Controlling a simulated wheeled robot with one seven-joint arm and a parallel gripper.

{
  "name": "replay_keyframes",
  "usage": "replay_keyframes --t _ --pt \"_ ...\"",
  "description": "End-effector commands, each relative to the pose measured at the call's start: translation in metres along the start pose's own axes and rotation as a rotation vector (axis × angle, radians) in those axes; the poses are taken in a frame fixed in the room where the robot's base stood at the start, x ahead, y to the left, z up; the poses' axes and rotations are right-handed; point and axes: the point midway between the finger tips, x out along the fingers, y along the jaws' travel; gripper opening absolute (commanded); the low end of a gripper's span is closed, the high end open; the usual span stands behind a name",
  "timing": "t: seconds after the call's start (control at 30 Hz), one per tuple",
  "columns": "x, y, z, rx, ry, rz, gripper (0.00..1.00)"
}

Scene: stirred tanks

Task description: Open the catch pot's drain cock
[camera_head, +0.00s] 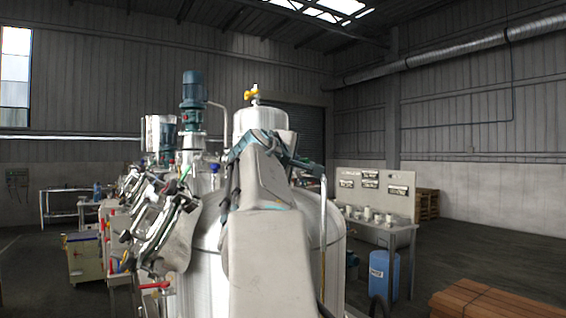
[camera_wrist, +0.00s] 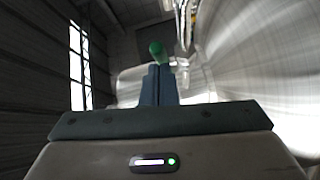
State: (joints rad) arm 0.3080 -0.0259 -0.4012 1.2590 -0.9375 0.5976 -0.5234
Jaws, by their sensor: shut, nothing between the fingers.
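My gripper (camera_wrist: 158,72) is shut and empty in the wrist view, its two dark fingers together. A green rounded handle end (camera_wrist: 156,48) shows just beyond the fingertips. It overlaps them in the picture, and I cannot tell whether they touch it. I cannot tell for certain whether it belongs to the drain cock. The cock's body and the catch pot are not clearly made out. In the head view my arm covers much of the middle, and my fingertips cannot be picked out.
A large shiny steel tank (camera_head: 205,270) stands close; its curved wall (camera_wrist: 255,60) fills the wrist view's right. A red handle (camera_head: 155,285) is at lower left. A bench (camera_head: 400,232), a blue drum (camera_head: 383,273) and a wooden stack (camera_head: 490,300) stand right. Open floor lies beyond.

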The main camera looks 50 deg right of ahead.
Motion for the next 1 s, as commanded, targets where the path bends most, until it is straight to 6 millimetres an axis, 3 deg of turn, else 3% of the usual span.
replay_keyframes --t 0.3,1.0 --pt "0.0034 0.0021 0.0109 0.001 0.001 -0.001 0.0" --pt "0.0043 0.0026 0.0132 0.0 0.003 -0.001 0.0"
